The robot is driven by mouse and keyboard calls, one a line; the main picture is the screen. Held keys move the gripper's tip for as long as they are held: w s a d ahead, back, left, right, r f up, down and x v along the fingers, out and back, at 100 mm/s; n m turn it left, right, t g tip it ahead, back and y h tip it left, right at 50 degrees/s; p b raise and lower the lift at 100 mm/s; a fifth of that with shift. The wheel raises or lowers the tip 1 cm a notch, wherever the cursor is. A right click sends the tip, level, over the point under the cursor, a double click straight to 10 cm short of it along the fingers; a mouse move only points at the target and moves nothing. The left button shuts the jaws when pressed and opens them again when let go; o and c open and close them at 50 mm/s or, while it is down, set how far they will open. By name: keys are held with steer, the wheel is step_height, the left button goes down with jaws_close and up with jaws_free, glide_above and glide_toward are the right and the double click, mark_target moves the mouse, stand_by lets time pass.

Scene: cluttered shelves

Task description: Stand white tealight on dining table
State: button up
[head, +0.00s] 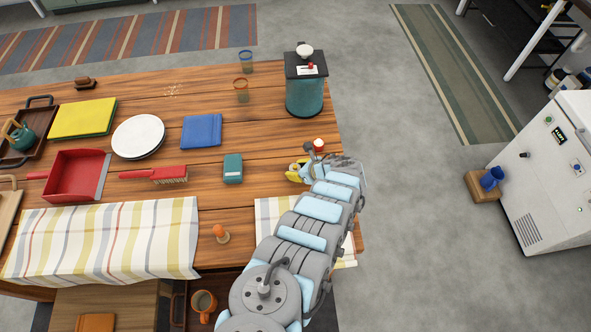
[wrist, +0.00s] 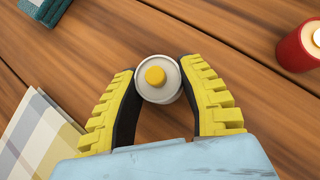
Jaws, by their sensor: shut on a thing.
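The white tealight (wrist: 160,92), a small round candle with a yellow flame tip, is between the two yellow fingers of my gripper (wrist: 157,78) in the wrist view. The fingers are shut on its sides, and it looks upright. The wooden dining table (head: 290,115) lies beneath it. I cannot tell whether the tealight's base touches the wood. In the head view my gripper (head: 297,171) is low over the table's right end, and the tealight is not clearly visible there.
A red candle (wrist: 300,47) stands close by; it also shows in the head view (head: 319,146). A teal box (head: 233,168) lies left of my gripper. A striped cloth (head: 270,212) lies at the near edge. Bare wood surrounds the tealight.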

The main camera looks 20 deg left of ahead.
steer(key=shift+f, duration=0.15)
steer(key=o, duration=1.1)
steer(key=shift+r, duration=0.4)
steer(key=p+v, duration=0.5)
steer(key=v, duration=0.6)
steer(key=shift+d, duration=0.3)
steer(key=shift+s+r, duration=0.1)
steer(key=shift+r, duration=0.05)
